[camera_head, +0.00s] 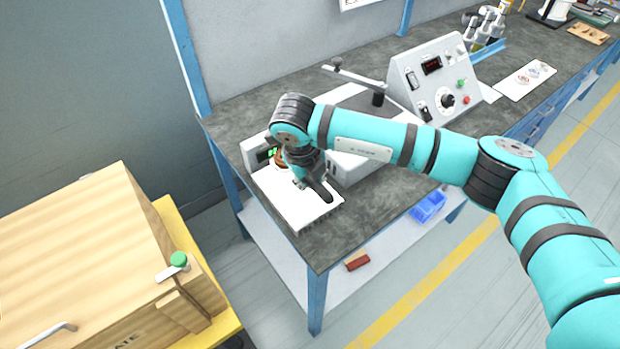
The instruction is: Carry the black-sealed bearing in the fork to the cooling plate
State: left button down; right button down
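My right gripper (316,187) reaches down over a white, flat-topped block (287,212) at the near left corner of the bench. Slots show along the block's front edge, and it may be the cooling plate. A dark finger lies low over its top; I cannot tell whether it touches or whether the gripper is open or shut. A small reddish-brown round part (281,160) shows just behind the gripper, partly hidden. I cannot make out the black-sealed bearing or the fork. My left gripper is not in view.
A control box (436,80) with knobs stands behind on the grey bench (240,116). A green-lit display (266,154) sits by the white block. A wooden crate (80,240) stands at the left. A blue bin (428,207) and red block (357,260) are on the lower shelf.

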aim_at(311, 199)
jog(key=shift+f, duration=0.1)
dwell(0.4)
jog(key=shift+s+a+b+x, duration=0.1)
jog(key=shift+s+b+x, duration=0.05)
jog(key=shift+b+x, duration=0.65)
jog(key=shift+s+a+b+x, duration=0.1)
jog(key=shift+s+b+x, duration=0.1)
jog(key=shift+b+x, duration=0.65)
jog(key=shift+s+a+b+x, duration=0.1)
jog(key=shift+s+b+x, duration=0.05)
jog(key=shift+b+x, duration=0.65)
jog(key=shift+f, duration=0.2)
jog(key=c, duration=1.4)
grip_release()
